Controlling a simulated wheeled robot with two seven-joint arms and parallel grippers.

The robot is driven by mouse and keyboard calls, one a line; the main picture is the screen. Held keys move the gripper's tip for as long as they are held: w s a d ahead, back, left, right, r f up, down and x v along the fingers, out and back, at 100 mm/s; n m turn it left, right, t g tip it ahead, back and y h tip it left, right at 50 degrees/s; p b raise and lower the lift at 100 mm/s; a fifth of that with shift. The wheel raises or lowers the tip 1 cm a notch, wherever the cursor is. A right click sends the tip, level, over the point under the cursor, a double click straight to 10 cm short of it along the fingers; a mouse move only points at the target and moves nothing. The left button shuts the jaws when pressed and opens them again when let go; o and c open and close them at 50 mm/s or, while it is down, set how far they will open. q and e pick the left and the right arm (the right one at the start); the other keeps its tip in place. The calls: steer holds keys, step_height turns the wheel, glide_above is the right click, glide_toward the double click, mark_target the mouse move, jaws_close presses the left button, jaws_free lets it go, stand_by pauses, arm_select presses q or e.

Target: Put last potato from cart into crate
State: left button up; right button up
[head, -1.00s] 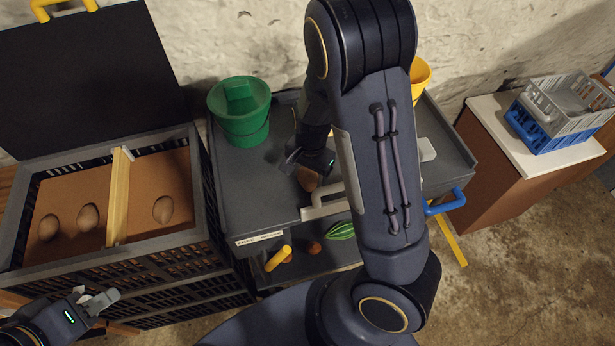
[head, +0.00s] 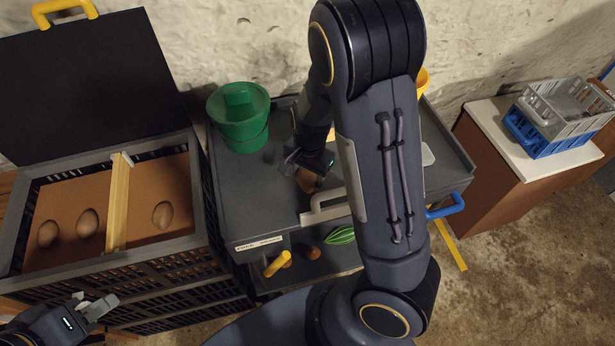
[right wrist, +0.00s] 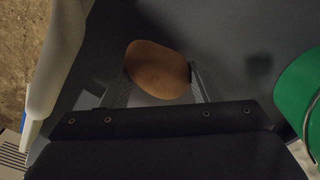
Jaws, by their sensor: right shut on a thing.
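The brown potato (head: 306,183) is on the top of the grey cart (head: 240,200). My right gripper (head: 309,172) reaches down over it and is shut on it. In the right wrist view the potato (right wrist: 158,68) sits between the two fingers, close above the cart's surface; whether it still touches cannot be told. The black crate (head: 203,215) stands open at the left, with a brown liner and a wooden divider (head: 118,205). Two potatoes (head: 87,222) lie left of the divider and one (head: 163,215) right of it. My left gripper (head: 97,306) hangs before the crate; its opening is unclear.
A green bucket (head: 240,125) stands on the cart's back left, near the crate. The crate's raised black lid (head: 85,85) is behind it. A striped green vegetable (head: 341,235) lies on the lower shelf. Grey and blue baskets (head: 545,135) stand on a cabinet at right.

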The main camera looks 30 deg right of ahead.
mark_target(304, 173)
steer(key=r, duration=0.2)
steer(key=r+p, duration=0.1)
steer(key=r, duration=0.5)
steer(key=shift+w+a+r+p, duration=0.25)
steer(key=shift+w+a+p, duration=0.05)
steer(key=shift+a+p, duration=0.1)
steer(key=w+a+p, duration=0.2)
steer(key=w+a, duration=0.5)
steer(key=a, duration=0.4)
steer(key=w+a+f+p, duration=0.1)
steer(key=w+a+p, duration=0.2)
steer(key=w+a, duration=0.5)
steer(key=w+a+p, duration=0.2)
steer(key=w+a, duration=0.5)
steer(key=a, duration=0.7)
steer(key=shift+w+f+p, duration=0.3)
steer(key=shift+w+f, duration=0.05)
steer(key=shift+a, duration=0.1)
steer(key=shift+f, duration=0.1)
steer(key=shift+f+b, duration=3)
steer(key=shift+f, duration=0.5)
steer(key=shift+f+b, duration=1.45)
steer(key=shift+f, duration=0.25)
